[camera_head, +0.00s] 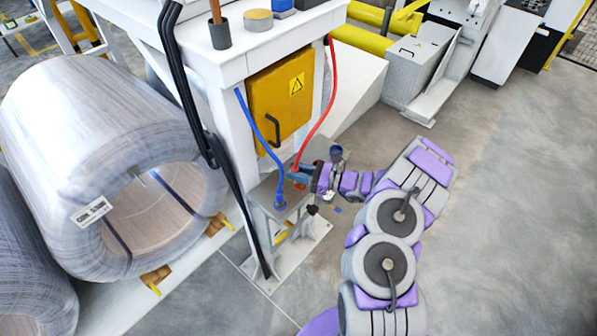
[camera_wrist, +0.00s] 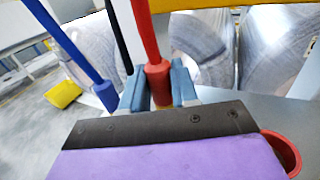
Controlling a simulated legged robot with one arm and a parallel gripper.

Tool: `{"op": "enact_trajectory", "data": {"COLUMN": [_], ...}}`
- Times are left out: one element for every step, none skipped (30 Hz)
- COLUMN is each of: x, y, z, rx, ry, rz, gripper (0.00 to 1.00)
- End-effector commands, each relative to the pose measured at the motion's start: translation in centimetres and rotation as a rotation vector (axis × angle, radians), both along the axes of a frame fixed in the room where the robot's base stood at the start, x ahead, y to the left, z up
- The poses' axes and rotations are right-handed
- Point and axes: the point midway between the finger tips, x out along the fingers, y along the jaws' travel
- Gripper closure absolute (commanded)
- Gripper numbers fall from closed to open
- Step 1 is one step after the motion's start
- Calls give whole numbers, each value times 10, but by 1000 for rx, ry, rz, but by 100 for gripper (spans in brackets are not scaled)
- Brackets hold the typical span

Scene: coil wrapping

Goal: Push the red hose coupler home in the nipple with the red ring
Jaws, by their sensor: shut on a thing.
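My gripper (camera_wrist: 160,90) is shut on the red coupler (camera_wrist: 158,78) at the lower end of the red hose. One blue-grey finger stands on each side of it. In the head view my gripper (camera_head: 297,176) is over the small grey stand, at the foot of the red hose (camera_head: 325,105). The coupler looks upright. Its lower end is hidden behind the dark gripper plate, so I cannot tell whether it touches a nipple. A round red rim (camera_wrist: 283,150) shows at the lower right of the wrist view, partly covered by my gripper; I cannot tell whether it is the nipple's ring.
A blue hose (camera_head: 262,140) ends in a blue coupler (camera_wrist: 106,95) left of my gripper. A yellow cabinet door (camera_head: 280,95) is behind the stand (camera_head: 262,192). Black cables (camera_head: 185,90) hang to its left, beside large wire coils (camera_head: 100,150). Open floor lies at right.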

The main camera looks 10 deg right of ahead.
Motion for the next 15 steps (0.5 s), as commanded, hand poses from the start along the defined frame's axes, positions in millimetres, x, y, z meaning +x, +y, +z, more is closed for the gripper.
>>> {"op": "enact_trajectory", "data": {"x": [0,0,0,0,0,0,0,0,0,0,0,0,0,0,0], "y": [0,0,0,1,1,2,3,3,4,4,5,6,7,7,8], "z": [0,0,0,0,0,0,0,0,0,0,0,0,0,0,0], "rx": [1,1,1,1,1,0,-1,-2,-3,-3,-4,-5,-5,-6,-6], "ry": [0,0,0,0,0,-1,0,0,-1,-1,0,-1,-1,-1,-1], "rz": [0,0,0,1,1,1,1,1,1,1,1,2,2,2,2], "gripper": [100,100,100,100,100,100,100,100,100,100,100,100,100,100,100]}}
